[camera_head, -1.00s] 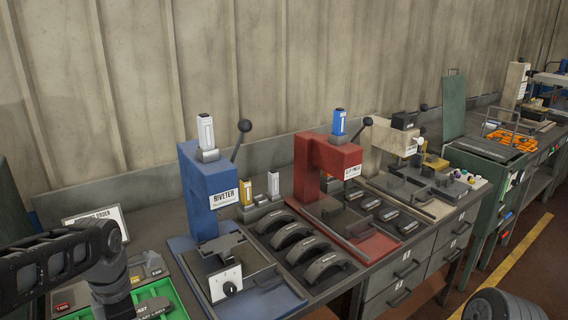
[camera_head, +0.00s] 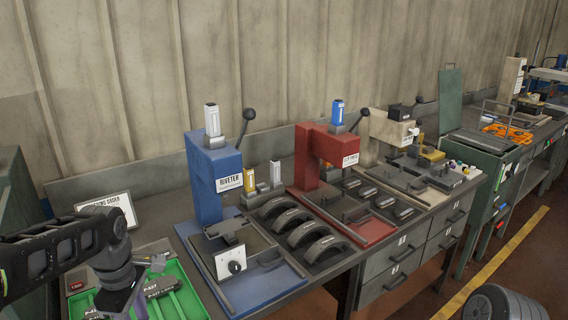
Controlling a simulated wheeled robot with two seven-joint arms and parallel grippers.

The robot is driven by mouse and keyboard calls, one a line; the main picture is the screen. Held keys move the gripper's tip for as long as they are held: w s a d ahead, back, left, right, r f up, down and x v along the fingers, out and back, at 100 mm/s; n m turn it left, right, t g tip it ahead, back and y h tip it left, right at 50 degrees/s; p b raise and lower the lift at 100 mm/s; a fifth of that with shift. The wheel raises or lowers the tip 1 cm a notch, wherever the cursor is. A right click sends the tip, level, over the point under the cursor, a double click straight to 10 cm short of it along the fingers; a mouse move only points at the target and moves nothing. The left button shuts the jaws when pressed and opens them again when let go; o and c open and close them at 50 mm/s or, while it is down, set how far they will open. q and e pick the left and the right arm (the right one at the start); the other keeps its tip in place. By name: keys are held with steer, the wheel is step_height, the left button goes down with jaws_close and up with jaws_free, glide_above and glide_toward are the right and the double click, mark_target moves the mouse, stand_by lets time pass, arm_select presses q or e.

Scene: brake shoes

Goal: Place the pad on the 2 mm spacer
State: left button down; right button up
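Dark pads (camera_head: 162,287) with white lettering lie in a green tray (camera_head: 190,300) at the lower left. A grey holder with a red label (camera_head: 76,285) shows behind the tray, partly covered by my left arm. Its text is too small to read, so I cannot pick out the 2 mm spacer. My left gripper (camera_head: 120,304) hangs down over the green tray, cut by the bottom edge; its fingers cannot be made out. A small grey piece (camera_head: 155,262) shows just right of my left wrist; I cannot tell what it is. My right gripper is out of view.
A blue riveter (camera_head: 213,180) stands right of the tray, with several curved shoes (camera_head: 300,230) beside it. A red press (camera_head: 322,160) and a beige machine (camera_head: 385,135) stand further right. A white sign (camera_head: 103,207) stands behind my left arm.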

arm_select(q)
steer(key=w+d+f+m, duration=0.3)
steer(key=d+m, duration=0.3)
steer(key=m, duration=0.3)
steer(key=w+d+f+m, duration=0.3)
steer(key=w+d+m, duration=0.2)
steer(key=m, duration=0.4)
steer(key=shift+w+d+f, duration=0.2)
steer(key=shift+d+f, duration=0.2)
steer(key=shift+d, duration=0.4)
steer(key=shift+a, duration=0.1)
